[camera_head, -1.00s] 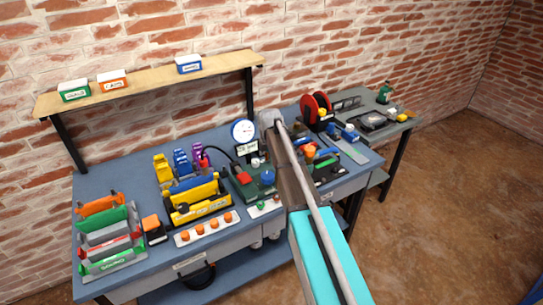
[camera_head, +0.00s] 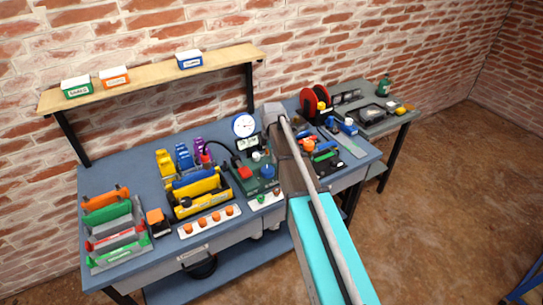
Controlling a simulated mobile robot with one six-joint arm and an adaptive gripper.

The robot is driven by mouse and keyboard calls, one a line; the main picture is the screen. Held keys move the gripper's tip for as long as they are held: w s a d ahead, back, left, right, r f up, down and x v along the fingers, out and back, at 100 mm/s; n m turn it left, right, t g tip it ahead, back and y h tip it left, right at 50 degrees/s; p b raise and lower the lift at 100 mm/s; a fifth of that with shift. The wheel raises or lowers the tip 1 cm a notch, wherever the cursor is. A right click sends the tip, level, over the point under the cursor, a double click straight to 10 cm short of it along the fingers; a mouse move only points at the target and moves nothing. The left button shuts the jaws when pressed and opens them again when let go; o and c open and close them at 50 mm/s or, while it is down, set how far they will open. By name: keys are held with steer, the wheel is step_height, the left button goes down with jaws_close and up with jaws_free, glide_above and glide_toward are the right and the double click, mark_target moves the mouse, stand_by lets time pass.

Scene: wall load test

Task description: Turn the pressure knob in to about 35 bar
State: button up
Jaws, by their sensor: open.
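A dark green pressure unit (camera_head: 250,185) sits near the middle of the blue bench. It carries a blue knob (camera_head: 267,171), a red knob (camera_head: 244,172) and a small pale knob (camera_head: 256,156). Which one is the pressure knob I cannot tell. A round white dial gauge (camera_head: 243,125) stands behind it, with a small display (camera_head: 247,144) below. The gauge needle and the digits are too small to read. My arm crosses the bench just right of the unit and hides part of what lies there. My gripper is not distinguishable in this view.
A yellow rack (camera_head: 195,199) and a white strip with orange knobs (camera_head: 210,222) stand left of the unit. Several parts and a red reel (camera_head: 315,103) lie right of my arm. A wooden shelf (camera_head: 150,71) with small boxes hangs above.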

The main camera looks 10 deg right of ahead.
steer(key=shift+s+m, duration=0.5)
steer(key=shift+s, duration=0.1)
stand_by(1.1)
